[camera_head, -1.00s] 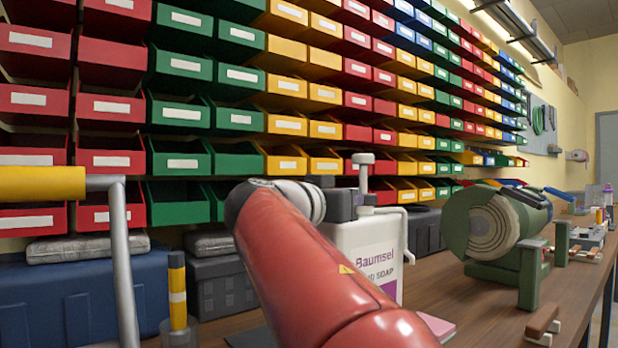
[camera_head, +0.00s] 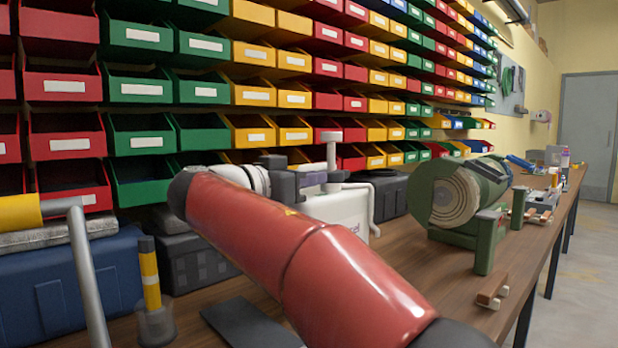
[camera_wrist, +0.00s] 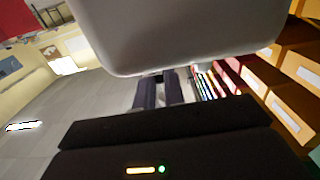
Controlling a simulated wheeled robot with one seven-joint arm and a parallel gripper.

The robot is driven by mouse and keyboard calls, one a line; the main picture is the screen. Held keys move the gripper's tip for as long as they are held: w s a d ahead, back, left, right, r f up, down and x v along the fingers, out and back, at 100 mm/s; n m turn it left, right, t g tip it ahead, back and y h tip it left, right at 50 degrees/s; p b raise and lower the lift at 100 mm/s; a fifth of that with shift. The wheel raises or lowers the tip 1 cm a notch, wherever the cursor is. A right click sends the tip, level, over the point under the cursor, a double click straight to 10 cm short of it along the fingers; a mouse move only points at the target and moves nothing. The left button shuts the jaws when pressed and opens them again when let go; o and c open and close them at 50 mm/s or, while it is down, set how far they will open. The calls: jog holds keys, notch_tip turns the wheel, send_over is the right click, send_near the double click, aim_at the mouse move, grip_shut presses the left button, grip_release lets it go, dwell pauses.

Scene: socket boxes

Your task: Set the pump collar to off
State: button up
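The white soap bottle (camera_head: 335,210) stands on the bench behind my red arm, which hides most of its front and label. Its pump head (camera_head: 331,136) is pale grey and rises on a stem above a grey-purple collar area (camera_head: 334,176). My gripper (camera_head: 315,179) is level with the collar, at its left side; I cannot tell whether it touches it. In the wrist view my gripper (camera_wrist: 159,93) shows two dark fingers with a narrow gap.
A green round machine (camera_head: 455,200) stands right of the bottle. A wooden-handled item (camera_head: 492,290) lies near the bench's front edge. A blue case (camera_head: 75,285) and a yellow-banded post (camera_head: 150,278) are at left. Coloured bins (camera_head: 140,135) fill the wall behind.

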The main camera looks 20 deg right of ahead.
jog(key=o, duration=0.5)
jog(key=shift+c, duration=0.2)
jog(key=v, duration=0.7)
jog(key=shift+a, duration=0.4)
jog(key=shift+s+f, duration=0.1)
jog(key=shift+s, duration=0.05)
